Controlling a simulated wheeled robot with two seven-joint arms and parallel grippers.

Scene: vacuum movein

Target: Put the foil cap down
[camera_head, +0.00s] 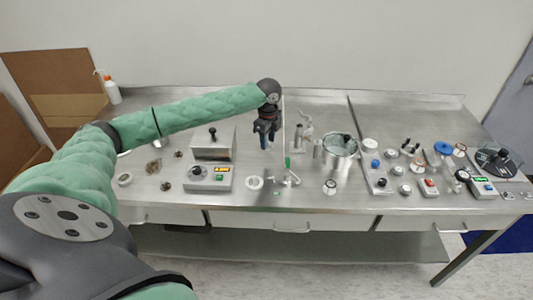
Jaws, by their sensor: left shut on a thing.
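My left arm reaches in from the left, and its gripper (266,146) points down above the steel bench (320,205). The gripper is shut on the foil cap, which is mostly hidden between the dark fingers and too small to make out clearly. The fingertips are behind the white ring on the bench and to the right of the metal box; I cannot tell their exact height. My right gripper is not in view.
A box with a black knob (212,143) and a display unit (209,178) stand left of the gripper. A thin stand (286,165), a white ring (254,182) and a lidded metal pot (340,150) are nearby. Small devices crowd the right; the front strip is mostly clear.

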